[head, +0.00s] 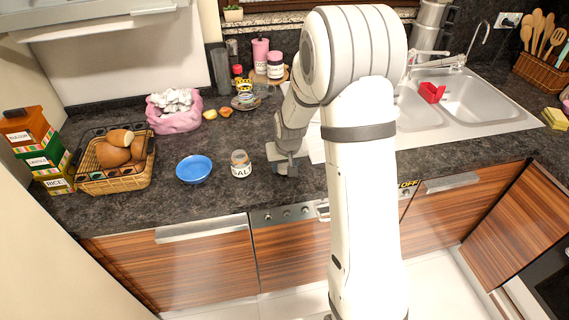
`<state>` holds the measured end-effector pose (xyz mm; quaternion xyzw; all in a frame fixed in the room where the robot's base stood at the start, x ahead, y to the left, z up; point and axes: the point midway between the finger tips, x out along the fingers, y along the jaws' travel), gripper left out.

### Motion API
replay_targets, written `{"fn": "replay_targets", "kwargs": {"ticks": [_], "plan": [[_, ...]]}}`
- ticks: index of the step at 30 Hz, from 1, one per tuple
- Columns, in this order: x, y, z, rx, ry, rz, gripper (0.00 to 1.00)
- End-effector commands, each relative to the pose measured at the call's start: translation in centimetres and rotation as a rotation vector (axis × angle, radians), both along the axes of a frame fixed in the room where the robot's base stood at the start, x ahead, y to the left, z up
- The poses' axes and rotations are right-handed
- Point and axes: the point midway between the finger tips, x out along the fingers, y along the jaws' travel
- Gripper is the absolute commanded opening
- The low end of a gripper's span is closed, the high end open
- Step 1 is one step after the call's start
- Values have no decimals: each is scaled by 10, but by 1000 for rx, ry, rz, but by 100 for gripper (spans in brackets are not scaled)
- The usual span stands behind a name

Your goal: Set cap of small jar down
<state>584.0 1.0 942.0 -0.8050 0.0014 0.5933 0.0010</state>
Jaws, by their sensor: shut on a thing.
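The small jar (240,169) stands upright on the dark counter. It is clear glass with a white label that reads "SAL", the rest being out of sight. No cap shows on its top. My gripper (284,168) is just to the right of the jar, low over the counter and apart from the jar. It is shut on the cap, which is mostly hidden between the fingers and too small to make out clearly.
A blue bowl (194,168) stands left of the jar. A bread basket (117,178), boxes (38,150) and a pink bag (174,122) are farther left. The sink (470,95) is at right. Bare counter lies in front of the jar, up to the front edge.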

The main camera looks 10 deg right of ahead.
Motion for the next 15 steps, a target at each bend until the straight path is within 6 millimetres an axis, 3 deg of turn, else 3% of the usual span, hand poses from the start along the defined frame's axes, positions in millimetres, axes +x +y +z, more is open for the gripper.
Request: {"fn": "replay_targets", "kwargs": {"ticks": [15], "plan": [[0, 0, -10, 0, 0, 1, 17]]}}
